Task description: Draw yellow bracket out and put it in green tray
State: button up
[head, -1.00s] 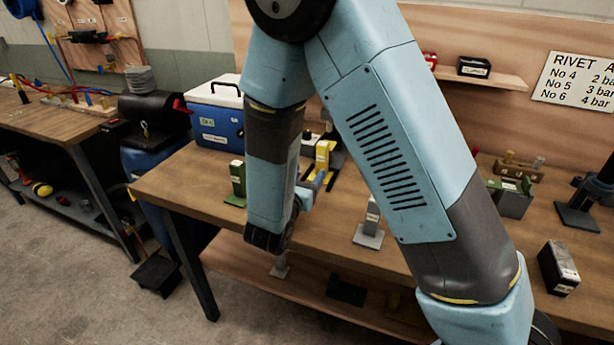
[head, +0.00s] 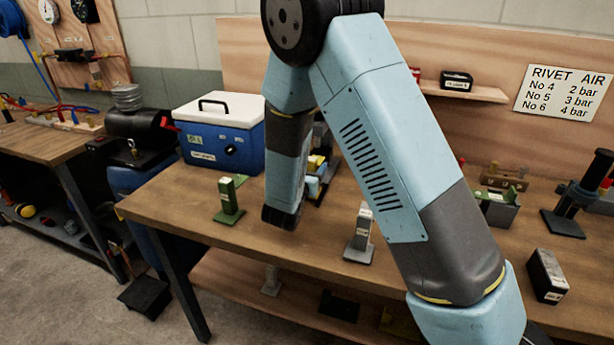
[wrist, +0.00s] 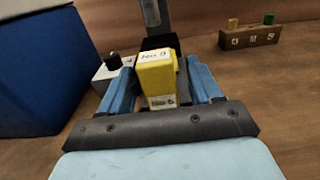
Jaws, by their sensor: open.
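The yellow bracket (wrist: 157,75), with white labels, stands upright at a dark holder (wrist: 160,42) in the wrist view. My gripper (wrist: 160,90) is open, with one blue finger on each side of the bracket. I see gaps beside it, but cannot tell whether either finger touches it. In the head view the bracket (head: 316,162) is mostly hidden behind my arm, and my gripper (head: 315,180) shows only in part. A green open-topped container (head: 497,212), possibly the green tray, stands at the right of the bench.
A green bracket (head: 228,200) and a grey bracket (head: 360,240) stand on the bench (head: 290,255). A blue cooler (head: 218,140) is at the left. A grey block with a black knob (wrist: 112,68) is close by my left finger. A black box (head: 547,276) stands front right.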

jog(key=shift+w+d, duration=0.25)
jog(key=shift+w, duration=0.4)
grip_shut()
jog(key=shift+s, duration=0.15)
dwell(0.3)
